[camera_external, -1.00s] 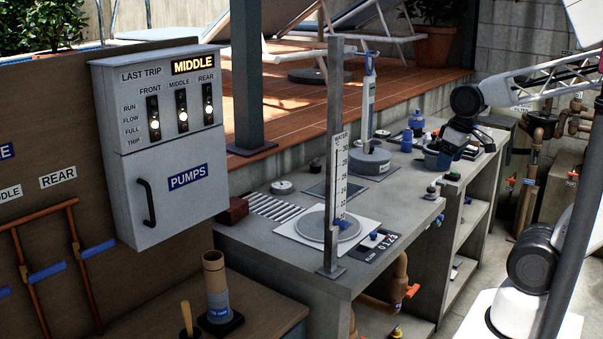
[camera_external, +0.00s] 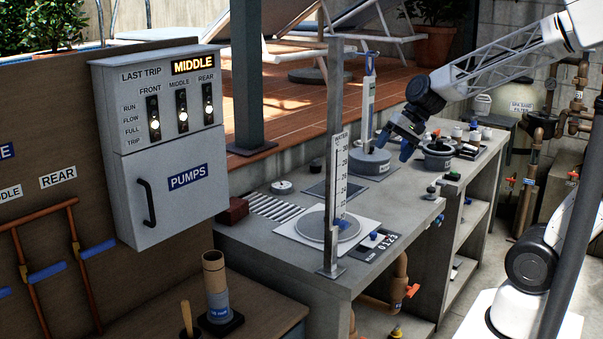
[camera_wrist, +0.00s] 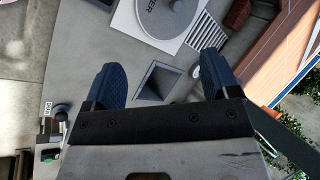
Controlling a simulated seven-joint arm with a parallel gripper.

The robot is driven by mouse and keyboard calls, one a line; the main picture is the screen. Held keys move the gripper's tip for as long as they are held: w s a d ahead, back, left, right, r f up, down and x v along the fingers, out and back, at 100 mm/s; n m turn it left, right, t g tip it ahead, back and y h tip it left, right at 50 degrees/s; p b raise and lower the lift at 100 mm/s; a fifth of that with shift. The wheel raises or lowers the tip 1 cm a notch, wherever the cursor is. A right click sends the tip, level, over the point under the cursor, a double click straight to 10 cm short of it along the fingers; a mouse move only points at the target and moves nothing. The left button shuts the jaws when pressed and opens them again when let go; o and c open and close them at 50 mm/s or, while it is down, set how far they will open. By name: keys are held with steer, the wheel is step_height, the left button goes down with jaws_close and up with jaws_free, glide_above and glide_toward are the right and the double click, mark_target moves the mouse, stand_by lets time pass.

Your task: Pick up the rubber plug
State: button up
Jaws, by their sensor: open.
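My gripper (camera_external: 396,145) is open and hangs above the grey bench, near its back middle. In the wrist view both blue pads of my gripper (camera_wrist: 162,76) are spread with nothing held between them. Below the gap is a dark square opening (camera_wrist: 160,84) in the bench top, also seen in the external view (camera_external: 324,189). I cannot tell surely which thing is the rubber plug. A small dark knobbed piece (camera_external: 432,190) stands near the right edge.
A tall gauge post (camera_external: 334,160) rises at the front.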

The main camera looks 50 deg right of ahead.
steer(key=w+d+f+m+t+y, duration=0.25)
steer(key=w+m, duration=0.35)
steer(key=w, duration=0.6)
steer(key=m+t+h, duration=0.5)
steer(key=m+t, duration=0.2)
steer(key=m, duration=1.3)
glide_toward(317, 160)
steer(key=shift+s+d, duration=0.2)
steer(key=shift+s, duration=0.3)
steer(key=shift+x, duration=3.35)
steer(key=shift+w, duration=0.1)
steer(key=shift+x, duration=2.5)
steer(key=shift+d, duration=0.1)
